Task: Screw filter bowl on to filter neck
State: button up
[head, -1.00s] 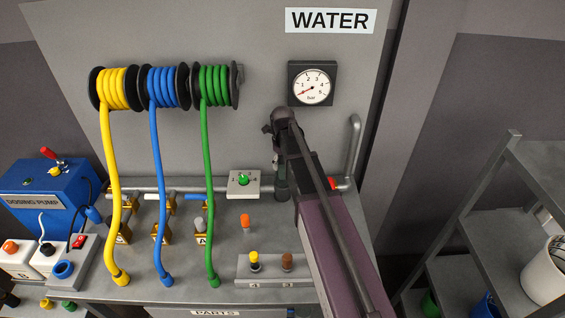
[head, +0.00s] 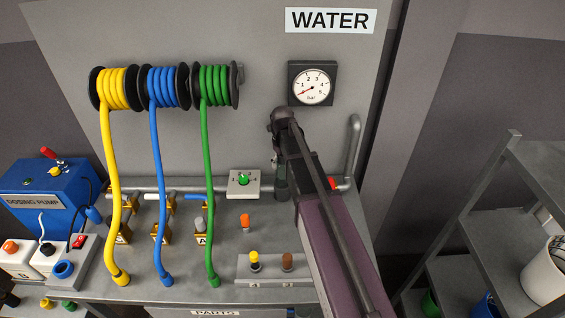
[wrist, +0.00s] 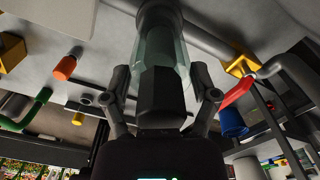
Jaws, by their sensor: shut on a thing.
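The filter bowl (wrist: 158,52) is a clear greenish cup with a dark faceted lower end. It stands in the middle of the wrist view, between the two fingers of my gripper (wrist: 161,88), which is shut on the dark end. The filter neck (wrist: 158,14) is the dark collar past the bowl's clear end, in line with it. Bowl and neck appear to meet, but I cannot tell how far the thread is engaged. In the head view my arm largely covers the place, and the fingers are hard to make out.
A grey pipe (head: 160,189) runs along the panel, with a red-handled valve (wrist: 237,92) close to the right finger. An orange-topped peg (head: 245,220) and a block with yellow and brown knobs (head: 276,268) stand nearby. Yellow, blue and green hoses hang at left.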

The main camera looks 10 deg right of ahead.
jog(key=shift+m, duration=0.3)
jog(key=shift+m, duration=0.8)
jog(key=o, duration=1)
jog(key=shift+o, duration=0.2)
jog(key=n, duration=0.8)
jog(key=shift+n, duration=0.4)
